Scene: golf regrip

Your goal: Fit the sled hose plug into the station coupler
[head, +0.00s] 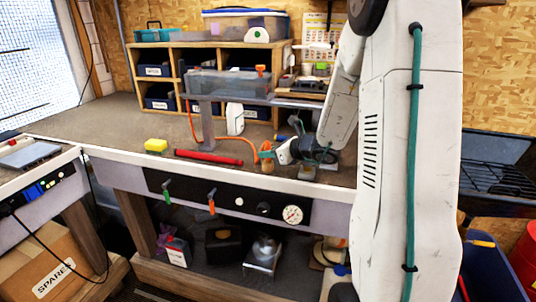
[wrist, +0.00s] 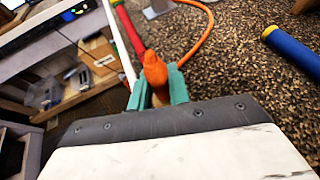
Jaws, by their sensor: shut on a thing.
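My gripper (head: 266,155) is low over the bench top near its front edge, its teal fingers shut on the orange hose plug (wrist: 153,72). In the wrist view the fingers (wrist: 158,92) stand on both sides of the plug. The orange hose (head: 235,138) runs from the plug back to the sled (head: 205,122) on the bench. Its curve also shows in the wrist view (wrist: 207,30). A dark panel (head: 180,196) on the bench front carries two levers, a gauge and round fittings. One dark round fitting (head: 264,208) may be the station coupler; I cannot tell for sure.
A green lever (head: 167,190), an orange lever (head: 212,201) and a gauge (head: 292,214) stick out of the panel. A blue cylinder (wrist: 290,50) lies to the right.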

